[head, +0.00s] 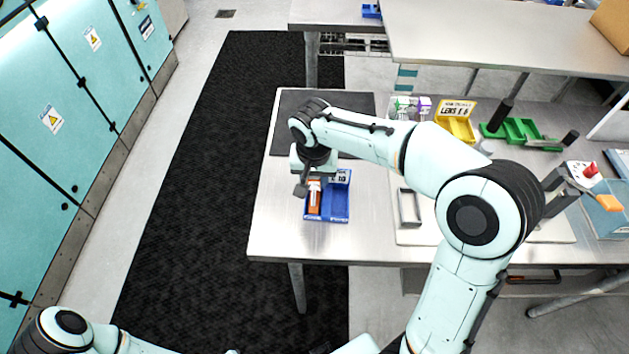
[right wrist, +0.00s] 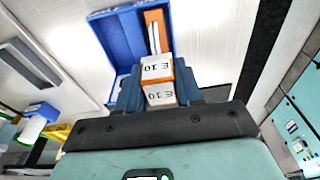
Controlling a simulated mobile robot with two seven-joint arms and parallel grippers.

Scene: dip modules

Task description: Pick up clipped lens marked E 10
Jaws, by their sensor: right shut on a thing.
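The clipped lens marked E 10 (right wrist: 157,69) is an orange and white piece with E 10 on its white faces. My right gripper (right wrist: 159,88) is shut on it, with a blue finger on each side. In the head view the right gripper (head: 315,178) points down over a blue bin (head: 336,208), and an orange piece (head: 314,198) shows below it. The bin's label is partly hidden by the gripper. The blue bin (right wrist: 88,60) lies behind the lens in the right wrist view. I cannot tell whether the lens touches the bin. My left gripper is out of view.
A black mat (head: 357,109) lies behind the bin. To the right are a grey frame (head: 409,208), a yellow bin (head: 456,127) marked LENS, green bins (head: 517,130) and a clear bluish box (head: 606,215). The table (head: 282,220) is bare left of the bin.

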